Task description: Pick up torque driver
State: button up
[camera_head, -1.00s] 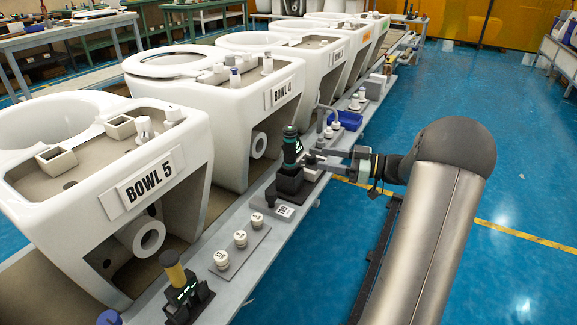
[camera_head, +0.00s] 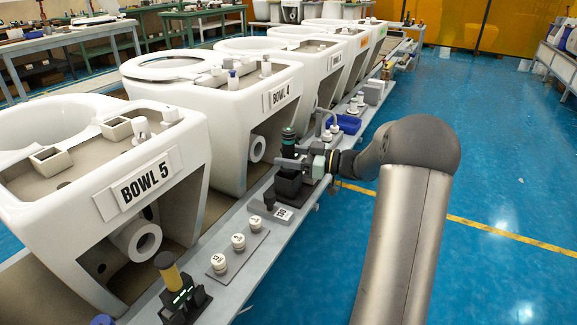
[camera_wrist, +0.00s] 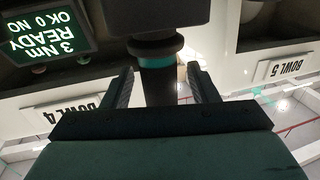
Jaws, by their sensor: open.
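The torque driver (camera_head: 288,140), dark with a teal band, stands upright in a black holder (camera_head: 288,186) on the grey rail shelf in front of Bowl 4. In the wrist view its shaft with the teal band (camera_wrist: 157,63) lies between the two fingers. My gripper (camera_head: 296,163) reaches in from the right at the driver's height; it also shows in the wrist view (camera_wrist: 160,85). Its fingers are open, one on each side of the driver, with a visible gap on both sides. The driver's lower part is partly hidden by the gripper.
A yellow-handled tool (camera_head: 170,271) stands in a black base nearer the front. A plate with several white knobs (camera_head: 238,241) lies between them. A blue bin (camera_head: 348,124) sits just beyond. A screen (camera_wrist: 45,33) reads "3 Nm READY". The blue floor at right is clear.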

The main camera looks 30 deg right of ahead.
aim_at(289, 129)
jog(key=c, duration=1.1)
jog(key=shift+r, duration=0.1)
notch_tip(289, 129, up, 10)
jog(key=shift+p, duration=1.15)
